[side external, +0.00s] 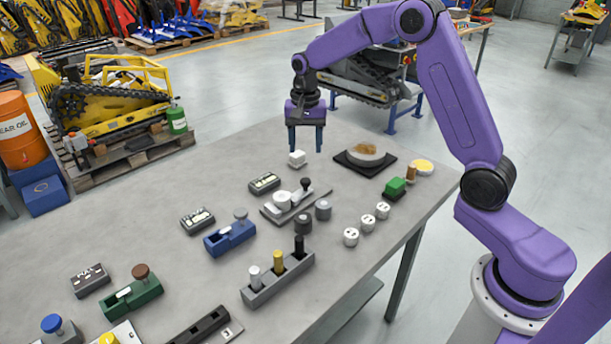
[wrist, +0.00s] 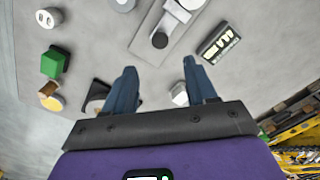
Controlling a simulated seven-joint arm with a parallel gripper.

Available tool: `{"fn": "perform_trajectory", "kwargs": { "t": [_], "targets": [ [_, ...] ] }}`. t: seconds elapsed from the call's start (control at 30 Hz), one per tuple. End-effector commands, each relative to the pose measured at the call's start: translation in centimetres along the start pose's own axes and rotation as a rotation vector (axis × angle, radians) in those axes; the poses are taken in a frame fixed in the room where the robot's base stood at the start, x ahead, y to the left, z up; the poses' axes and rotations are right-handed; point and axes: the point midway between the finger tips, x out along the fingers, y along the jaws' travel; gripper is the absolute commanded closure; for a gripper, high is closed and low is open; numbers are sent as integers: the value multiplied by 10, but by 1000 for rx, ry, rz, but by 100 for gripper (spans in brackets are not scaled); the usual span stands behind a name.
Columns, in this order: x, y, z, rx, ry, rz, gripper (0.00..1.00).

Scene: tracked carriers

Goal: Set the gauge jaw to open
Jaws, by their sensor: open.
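A grey plate fixture (side external: 270,212) with a white round dial (side external: 282,200) and an upright black-knobbed lever (side external: 305,187) stands mid-table; it looks most like the gauge, but I cannot read a name. It also shows in the wrist view, the plate (wrist: 147,45) lying beyond my fingertips. I cannot tell its jaw's setting. A dark label block (side external: 264,182) lies behind it; its lettering is too small to read. My gripper (side external: 306,151) points down, open and empty, above the table's far part; it also shows in the wrist view (wrist: 160,66). A white block (side external: 297,158) appears just below it.
A blue slider block (side external: 230,237) and a green one (side external: 132,297) are at left. A grey rack (side external: 265,291) holds upright pegs in front. White round pieces (side external: 368,222), a green block (side external: 395,187) and a dark tray (side external: 346,163) are at right. Bare table lies at the far left.

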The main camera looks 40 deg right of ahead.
Motion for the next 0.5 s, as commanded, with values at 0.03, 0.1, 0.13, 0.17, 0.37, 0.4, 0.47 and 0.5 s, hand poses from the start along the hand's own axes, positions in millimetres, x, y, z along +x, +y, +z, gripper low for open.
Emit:
{"fn": "perform_trajectory", "kwargs": {
  "t": [0.03, 0.1, 0.13, 0.17, 0.37, 0.4, 0.47, 0.5],
  "targets": [
    [11, 1, 1, 0, -4, 5, 43],
    [24, 1, 1, -1, -3, 4, 43],
    [30, 1, 1, 0, -3, 4, 43],
    [35, 1, 1, 0, -4, 4, 43],
    [71, 1, 1, 0, -3, 3, 43],
    [76, 1, 1, 1, -2, 3, 43],
    [84, 1, 1, 0, -2, 2, 43],
    [89, 0, 1, 0, -2, 2, 43]
  ]
}}
